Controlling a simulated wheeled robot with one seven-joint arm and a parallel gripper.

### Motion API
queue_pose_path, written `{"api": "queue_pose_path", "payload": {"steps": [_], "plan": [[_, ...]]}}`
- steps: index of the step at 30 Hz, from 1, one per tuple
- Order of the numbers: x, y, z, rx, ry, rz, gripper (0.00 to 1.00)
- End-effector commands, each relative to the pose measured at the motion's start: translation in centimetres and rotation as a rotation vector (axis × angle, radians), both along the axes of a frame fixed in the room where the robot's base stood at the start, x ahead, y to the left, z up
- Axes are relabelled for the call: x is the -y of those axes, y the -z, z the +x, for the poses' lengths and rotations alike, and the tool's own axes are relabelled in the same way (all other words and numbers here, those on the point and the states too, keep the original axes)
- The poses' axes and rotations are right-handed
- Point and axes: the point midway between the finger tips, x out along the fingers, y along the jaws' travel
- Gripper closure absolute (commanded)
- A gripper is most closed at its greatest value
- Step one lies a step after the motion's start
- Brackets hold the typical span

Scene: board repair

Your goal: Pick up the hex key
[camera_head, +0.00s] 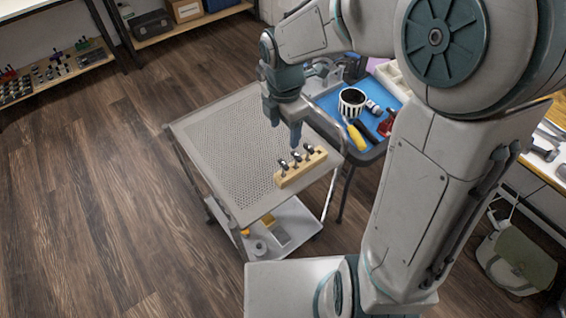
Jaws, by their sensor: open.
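A wooden block (299,174) stands near the front right edge of the perforated cart top. Several short tools (296,157) with dark and metallic tops stand upright in it. Which of them is the hex key is too small to tell. My gripper (296,143) points down just above the back of the block, close to the tools. It is open, and nothing shows held in it. The gap between its fingers is hard to see from this angle.
The perforated cart top (225,150) is bare left of the block. Behind it on the right, a blue tray (327,102) holds a striped cup (352,102), a yellow-handled tool (358,139) and red pliers (386,124). A low shelf (270,225) holds small items.

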Motion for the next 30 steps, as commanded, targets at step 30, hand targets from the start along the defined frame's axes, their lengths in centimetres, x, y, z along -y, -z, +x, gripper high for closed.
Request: {"api": "queue_pose_path", "payload": {"steps": [30], "plan": [[-0.2, 13.5, -0.8, -0.009, -0.052, 0.004, 0.38]]}}
